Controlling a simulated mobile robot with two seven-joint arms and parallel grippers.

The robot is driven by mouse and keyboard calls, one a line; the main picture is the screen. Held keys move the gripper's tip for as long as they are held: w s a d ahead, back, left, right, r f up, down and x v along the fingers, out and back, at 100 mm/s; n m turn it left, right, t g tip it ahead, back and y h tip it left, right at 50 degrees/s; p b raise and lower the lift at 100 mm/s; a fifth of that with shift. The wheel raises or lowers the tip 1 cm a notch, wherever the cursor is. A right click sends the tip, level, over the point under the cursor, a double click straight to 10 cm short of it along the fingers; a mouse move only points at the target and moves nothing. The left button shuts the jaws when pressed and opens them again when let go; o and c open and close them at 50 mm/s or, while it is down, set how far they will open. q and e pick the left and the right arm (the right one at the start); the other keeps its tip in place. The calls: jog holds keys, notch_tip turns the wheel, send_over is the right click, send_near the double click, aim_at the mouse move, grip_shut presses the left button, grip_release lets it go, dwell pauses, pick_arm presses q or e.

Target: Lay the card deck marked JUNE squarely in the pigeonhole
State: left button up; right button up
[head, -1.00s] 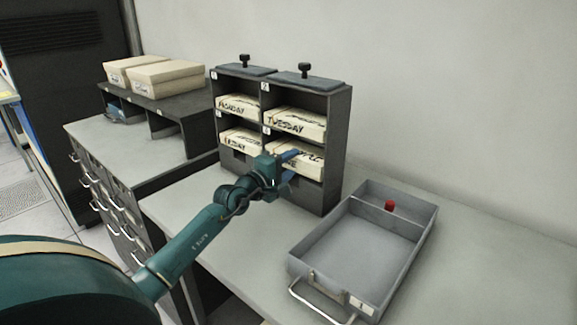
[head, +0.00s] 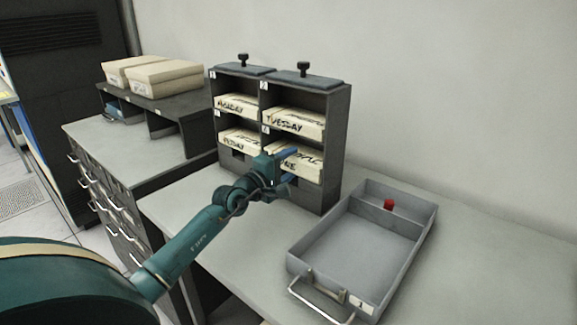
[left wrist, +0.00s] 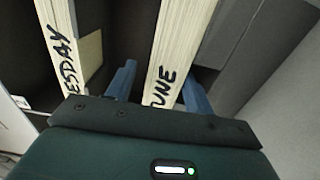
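The cream card deck marked JUNE (head: 308,166) lies in the lower right pigeonhole of the dark rack (head: 333,140). Its front is partly hidden by my gripper in the head view. In the left wrist view the JUNE deck (left wrist: 171,65) shows its lettering between my two blue fingers. My left gripper (head: 290,166) is at the front of this pigeonhole. Its fingers are apart, one on each side of the deck, with small gaps seen beside it. I cannot tell exactly how square the deck lies. My right gripper is not in view.
The other pigeonholes hold decks, including one marked TUESDAY (head: 293,121) above and one at lower left (head: 240,141). A grey metal tray (head: 352,255) with a red piece (head: 389,204) stands on the table to the right. Weights with black knobs (head: 304,70) top the rack.

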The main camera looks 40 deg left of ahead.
pick_arm(q)
jog(key=shift+o, duration=1)
jog(key=shift+f, duration=0.3)
jog(key=s+a+b, duration=0.1)
jog(key=s, duration=1.2)
jog(key=shift+r, duration=0.2)
